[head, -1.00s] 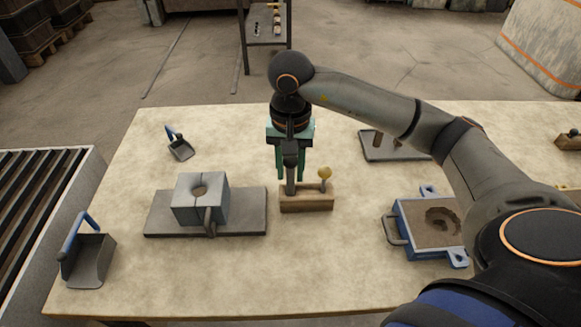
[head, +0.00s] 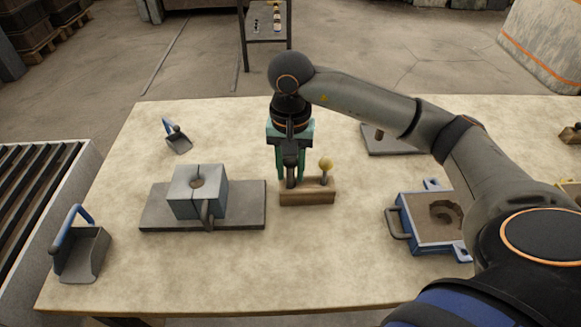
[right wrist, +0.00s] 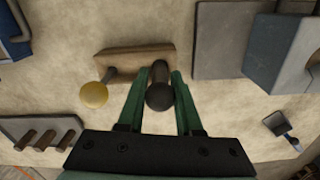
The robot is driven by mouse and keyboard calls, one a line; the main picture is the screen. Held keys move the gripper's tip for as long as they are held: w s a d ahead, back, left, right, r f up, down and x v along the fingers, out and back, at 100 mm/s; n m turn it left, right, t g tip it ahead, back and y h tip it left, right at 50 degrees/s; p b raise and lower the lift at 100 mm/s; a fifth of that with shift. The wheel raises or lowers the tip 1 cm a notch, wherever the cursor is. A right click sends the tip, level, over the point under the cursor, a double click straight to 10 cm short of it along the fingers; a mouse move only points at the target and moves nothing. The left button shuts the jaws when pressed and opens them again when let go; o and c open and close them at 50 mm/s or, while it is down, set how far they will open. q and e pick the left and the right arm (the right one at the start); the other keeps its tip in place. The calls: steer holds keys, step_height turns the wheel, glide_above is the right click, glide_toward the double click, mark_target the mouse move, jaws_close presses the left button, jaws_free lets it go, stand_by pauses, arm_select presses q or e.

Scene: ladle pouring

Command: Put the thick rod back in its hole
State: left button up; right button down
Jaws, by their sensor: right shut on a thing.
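The thick rod (head: 291,178) is dark, with a rounded black top (right wrist: 159,97) seen end-on in the right wrist view. My right gripper (head: 291,172) is shut on it, with green fingers on either side, also in the right wrist view (right wrist: 160,88). The rod is upright over the left part of the wooden block (head: 307,198), its lower end meeting the block's top. How deep it sits in the hole is hidden. A thinner rod with a yellow knob (head: 326,164) stands in the block's right part. My left gripper is not in view.
A grey split block mould (head: 198,192) on a plate stands left of the wooden block. A blue-framed sand box (head: 432,222) stands to the right. Scoops (head: 82,252) lie at the left, and a grey rack (head: 385,148) is behind my arm. The table front is clear.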

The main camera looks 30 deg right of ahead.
steer(key=shift+f, duration=0.2)
steer(key=c, duration=0.5)
jaws_free()
steer(key=shift+o, duration=0.4)
steer(key=o, duration=0.4)
steer(key=shift+r+p, duration=1.7)
steer(key=shift+r, duration=1.35)
